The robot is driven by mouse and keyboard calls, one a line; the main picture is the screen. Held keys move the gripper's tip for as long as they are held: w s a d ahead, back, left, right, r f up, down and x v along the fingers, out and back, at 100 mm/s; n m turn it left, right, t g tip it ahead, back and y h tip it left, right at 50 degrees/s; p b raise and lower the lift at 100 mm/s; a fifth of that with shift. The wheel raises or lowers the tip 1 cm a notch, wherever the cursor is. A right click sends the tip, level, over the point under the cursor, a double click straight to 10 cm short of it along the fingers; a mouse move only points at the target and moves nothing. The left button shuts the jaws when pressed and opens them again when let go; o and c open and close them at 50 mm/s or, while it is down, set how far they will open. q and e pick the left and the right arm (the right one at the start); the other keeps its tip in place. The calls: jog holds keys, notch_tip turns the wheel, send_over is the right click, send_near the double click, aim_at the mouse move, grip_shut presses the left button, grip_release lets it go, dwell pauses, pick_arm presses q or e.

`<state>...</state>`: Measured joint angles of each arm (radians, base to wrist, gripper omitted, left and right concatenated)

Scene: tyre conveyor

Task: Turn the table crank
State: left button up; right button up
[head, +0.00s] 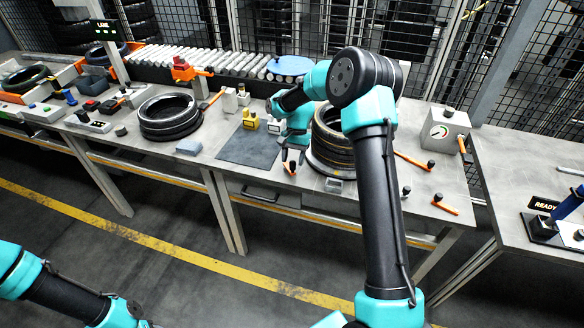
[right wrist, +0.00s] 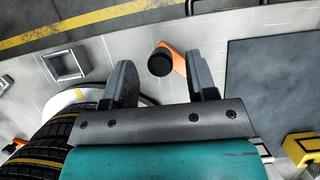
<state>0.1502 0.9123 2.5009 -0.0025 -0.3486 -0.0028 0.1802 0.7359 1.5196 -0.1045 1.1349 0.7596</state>
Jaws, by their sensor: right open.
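The crank has an orange arm and a round black knob (right wrist: 160,62). In the right wrist view it lies between the fingers of my right gripper (right wrist: 161,80), which is open with gaps on both sides of the knob. In the head view, the gripper (head: 291,158) points down near the table's front edge, over the orange crank; the knob (head: 292,168) shows only small there. Beside it, a stack of tyres (head: 334,140) sits on a round turntable (head: 328,172), partly hidden by my right arm. My left arm shows at lower left; its gripper is out of frame.
A dark mat (head: 245,148) and yellow block (head: 250,120) lie left of the crank. A small grey square tray (head: 333,185) sits near the front edge. A gauge box (head: 446,130) and orange-handled tools (head: 445,204) are to the right. More tyres (head: 169,115) lie left.

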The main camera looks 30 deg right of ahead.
aim_at(295, 172)
jog(key=shift+x, duration=1.85)
jog(key=shift+c, duration=0.5)
jog(key=c, duration=0.8)
jog(key=shift+d+n, duration=0.15)
jog(key=shift+n, duration=0.15)
jog(key=shift+d+n+g+h, duration=0.3)
jog(key=shift+d+n+h, duration=0.15)
jog(key=shift+n, duration=0.55)
jog(key=n, duration=0.1)
jog(key=d+n+h, duration=0.1)
jog(key=n, duration=0.1)
jog(key=shift+w+d+g, duration=0.15)
jog(key=shift+d+g, duration=0.15)
jog(key=shift+g, duration=0.1)
jog(key=shift+w+d+n+h, duration=0.2)
jog(key=shift+d+n+h, duration=0.15)
jog(key=shift+n, duration=0.55)
jog(key=shift+w+d+n+h, duration=0.25)
jog(key=shift+n+h, duration=0.1)
jog(key=shift+n, duration=0.55)
jog(key=shift+w+d+n+h, duration=0.2)
jog(key=shift+d+n+h, duration=0.15)
jog(key=shift+n, duration=0.55)
